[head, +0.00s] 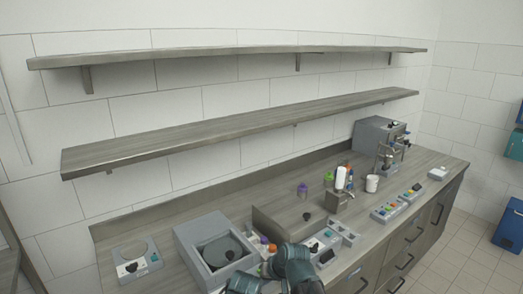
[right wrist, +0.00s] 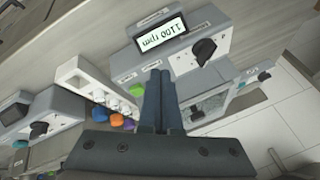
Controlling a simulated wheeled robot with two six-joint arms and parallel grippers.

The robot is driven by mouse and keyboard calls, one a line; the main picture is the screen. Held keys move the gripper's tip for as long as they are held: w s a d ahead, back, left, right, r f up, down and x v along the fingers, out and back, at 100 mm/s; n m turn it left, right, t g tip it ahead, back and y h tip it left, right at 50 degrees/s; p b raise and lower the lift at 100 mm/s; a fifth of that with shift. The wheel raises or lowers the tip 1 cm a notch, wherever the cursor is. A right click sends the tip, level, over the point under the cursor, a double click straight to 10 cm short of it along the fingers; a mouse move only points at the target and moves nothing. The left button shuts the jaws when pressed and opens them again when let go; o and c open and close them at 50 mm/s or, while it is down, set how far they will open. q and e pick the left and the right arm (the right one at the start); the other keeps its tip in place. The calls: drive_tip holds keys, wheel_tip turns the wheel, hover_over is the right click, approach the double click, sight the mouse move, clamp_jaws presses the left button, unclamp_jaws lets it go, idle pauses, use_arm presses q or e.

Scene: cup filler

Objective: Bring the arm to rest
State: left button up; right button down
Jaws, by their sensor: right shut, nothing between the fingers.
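In the right wrist view my right gripper (right wrist: 159,75) is shut, its two dark fingers together with nothing between them. It is over a grey control unit (right wrist: 178,42) whose display reads "1100 rpm". The unit has a black knob (right wrist: 204,50) and a green button (right wrist: 137,90). I cannot tell whether the fingertips touch the unit. In the head view my dark arm (head: 290,264) is low in the middle, over the front of the counter. My left gripper is not in view.
On the counter (head: 130,222), a grey machine with a round basin (head: 190,240) stands left of my arm. A metal dispenser (head: 338,200), white cup (head: 372,183) and coffee-machine-like unit (head: 376,135) are further right. Two shelves (head: 230,124) run above. Coloured caps (right wrist: 117,121) show in the wrist view.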

drive_tip(key=s+d+f+n+g+h, duration=0.1)
drive_tip(key=s+d+g+h, duration=0.1)
drive_tip(key=s, duration=0.6)
drive_tip(key=s+d+f+n+g+h, duration=0.1)
drive_tip(key=s+d+g+h, duration=0.1)
drive_tip(key=s, duration=0.7)
drive_tip(key=shift+s+d+f+h, duration=0.15)
drive_tip(key=shift+d+f+h, duration=0.25)
drive_tip(key=shift+d+h, duration=0.6)
